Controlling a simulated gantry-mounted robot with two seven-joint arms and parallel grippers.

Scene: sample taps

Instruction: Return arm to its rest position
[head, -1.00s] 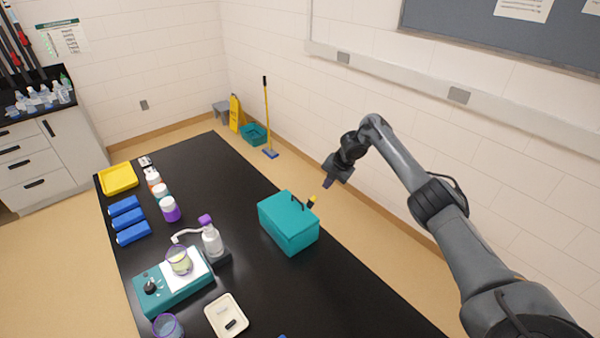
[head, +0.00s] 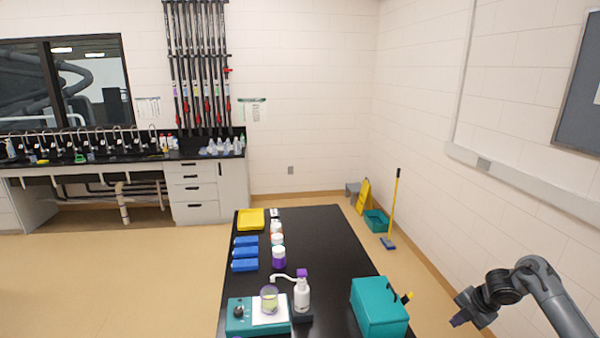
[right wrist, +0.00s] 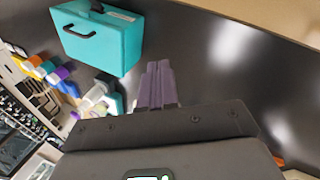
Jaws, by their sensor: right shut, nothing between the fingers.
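My right arm comes in from the lower right of the head view. Its gripper (head: 459,320) hangs to the right of the teal box, apart from it and beyond the table's right edge. In the right wrist view the gripper's fingers (right wrist: 157,85) are together with nothing between them. The teal box (head: 378,306) stands on the black table and also shows in the right wrist view (right wrist: 112,44), with a dark handle. My left gripper is not in view.
The black table (head: 330,240) holds a teal hotplate (head: 240,322) with a beaker, a wash bottle (head: 302,294), blue racks (head: 245,252), several small bottles and a yellow tray (head: 250,219). A mop and bucket (head: 376,220) stand by the wall.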

